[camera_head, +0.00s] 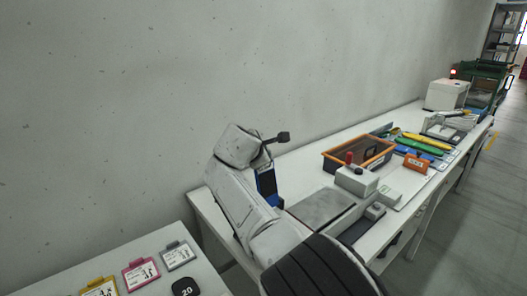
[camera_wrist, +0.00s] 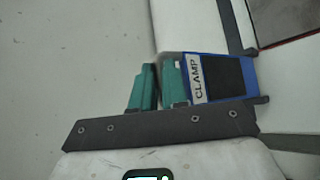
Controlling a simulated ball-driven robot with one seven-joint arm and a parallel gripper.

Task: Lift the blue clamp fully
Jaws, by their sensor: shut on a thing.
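The blue clamp (camera_wrist: 222,78) shows in the wrist view with a black pad and a white label reading CLAMP. My gripper (camera_wrist: 158,84) has two teal fingers close together at the clamp's label end, with a thin grey part between them. It is shut on the clamp; the exact contact is hard to make out. In the head view, a blue part of the clamp (camera_head: 267,183) shows beside my arm, over the near end of the white bench (camera_head: 305,168). My arm hides the gripper there, and the clamp's height above the bench cannot be told.
An orange-rimmed tray (camera_head: 334,158) stands on the bench, with a white box with a red button (camera_head: 356,181) in front of it. Coloured tools (camera_head: 420,143) lie farther back. A grey wall runs behind. A table with tags (camera_head: 141,272) stands at lower left.

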